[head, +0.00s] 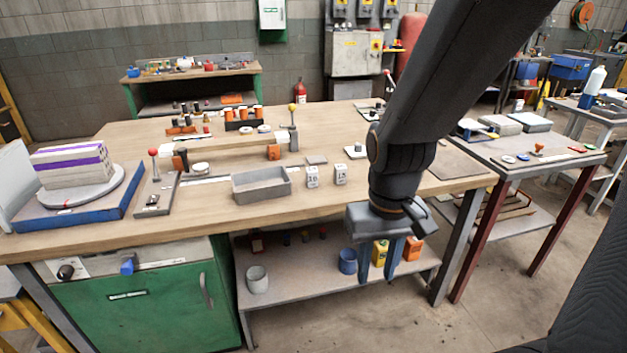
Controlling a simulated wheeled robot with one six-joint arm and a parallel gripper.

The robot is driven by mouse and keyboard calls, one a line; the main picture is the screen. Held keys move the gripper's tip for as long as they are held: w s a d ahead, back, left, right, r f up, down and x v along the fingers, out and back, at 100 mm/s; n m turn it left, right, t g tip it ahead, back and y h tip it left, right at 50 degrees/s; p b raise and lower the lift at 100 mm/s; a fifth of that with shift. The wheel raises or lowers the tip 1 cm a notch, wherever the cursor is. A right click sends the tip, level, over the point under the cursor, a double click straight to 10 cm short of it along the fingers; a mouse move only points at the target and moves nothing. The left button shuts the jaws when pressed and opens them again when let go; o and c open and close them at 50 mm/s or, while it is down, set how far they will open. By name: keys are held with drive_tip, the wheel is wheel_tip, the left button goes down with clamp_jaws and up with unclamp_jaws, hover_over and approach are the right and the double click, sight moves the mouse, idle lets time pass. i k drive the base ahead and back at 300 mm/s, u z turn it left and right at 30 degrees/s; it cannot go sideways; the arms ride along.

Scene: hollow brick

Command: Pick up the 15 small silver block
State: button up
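The small silver block marked 15 (341,174) stands on the wooden workbench near its front edge. A similar block that seems to be marked 16 (312,177) stands just left of it, with a small gap between them. My gripper (378,276) hangs to the right of and lower in the picture than the 15 block, in front of the bench edge. Its two blue fingers point down and are apart, with nothing held between them. It is not touching either block.
A lever with a yellow knob (292,108) rises farther back. Below the bench, a shelf (310,275) holds a blue cup (347,261) and coloured containers.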

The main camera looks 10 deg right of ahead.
sight(340, 170)
drive_tip(key=u, duration=0.05)
drive_tip(key=k, duration=0.45)
drive_tip(key=z, duration=1)
drive_tip(key=i, duration=1.75)
drive_tip(key=u, duration=0.65)
